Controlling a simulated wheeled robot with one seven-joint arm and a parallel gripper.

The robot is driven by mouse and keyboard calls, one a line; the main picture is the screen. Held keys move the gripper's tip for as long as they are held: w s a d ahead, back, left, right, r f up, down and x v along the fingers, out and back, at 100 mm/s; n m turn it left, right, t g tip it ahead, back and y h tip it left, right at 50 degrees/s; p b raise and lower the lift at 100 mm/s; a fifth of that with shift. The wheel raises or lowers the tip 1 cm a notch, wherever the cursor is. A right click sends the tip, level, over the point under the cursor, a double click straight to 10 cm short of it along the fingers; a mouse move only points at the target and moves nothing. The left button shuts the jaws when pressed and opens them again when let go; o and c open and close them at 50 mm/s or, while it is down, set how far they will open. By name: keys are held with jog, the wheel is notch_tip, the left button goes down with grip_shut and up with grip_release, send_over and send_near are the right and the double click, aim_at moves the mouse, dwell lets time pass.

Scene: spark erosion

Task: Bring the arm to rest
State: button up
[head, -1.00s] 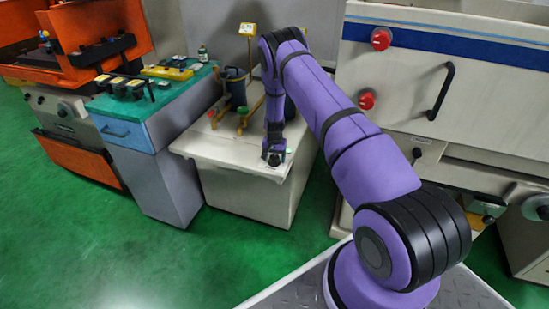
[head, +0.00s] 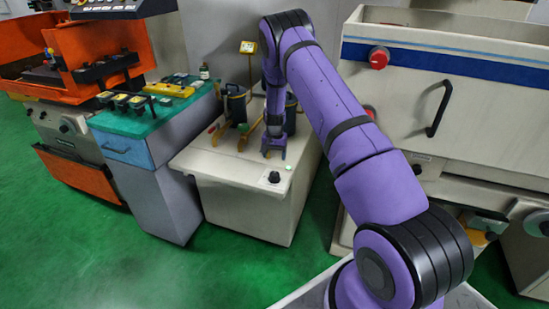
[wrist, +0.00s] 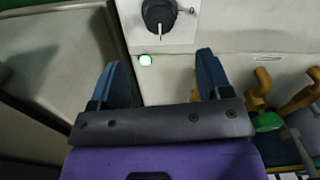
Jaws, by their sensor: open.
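My gripper (head: 274,154) is above the top of the white cabinet (head: 235,165), behind the black knob (head: 274,177) in the head view. It is open, with nothing between its fingers. In the wrist view my gripper's two blue-grey fingers (wrist: 164,72) stand wide apart, and the black knob (wrist: 158,14) is beyond them on a light plate, clear of both. My purple arm reaches over from the right.
Dark cylinders (head: 236,104) and yellow handles stand on the cabinet close to my gripper. A teal-topped bench (head: 150,122) stands on the left. A large machine with a black handle (head: 440,108) stands on the right. Green floor (head: 150,260) is open in front.

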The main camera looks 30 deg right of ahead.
dwell(0.4)
jog(key=s+a+r+n+t, duration=0.1)
jog(key=s+a+r, duration=0.15)
jog(key=r, duration=0.75)
jog(key=s+a+r+n, duration=0.1)
jog(key=s+a+r, duration=0.15)
jog(key=r, duration=0.75)
jog(key=s+a+r+n+t, duration=0.1)
jog(key=s+a+r, duration=0.15)
jog(key=r, duration=0.75)
jog(key=s+a+r+n+t, duration=0.15)
jog(key=s+a+r, duration=0.45)
jog(key=s+r, duration=0.65)
jog(key=s+a+r+n+t, duration=0.1)
jog(key=s+a+r+n, duration=0.1)
jog(key=s, duration=1)
jog(key=s+a+r+n, duration=0.2)
jog(key=s+a+r, duration=0.1)
jog(key=s, duration=1)
jog(key=shift+t, duration=0.35)
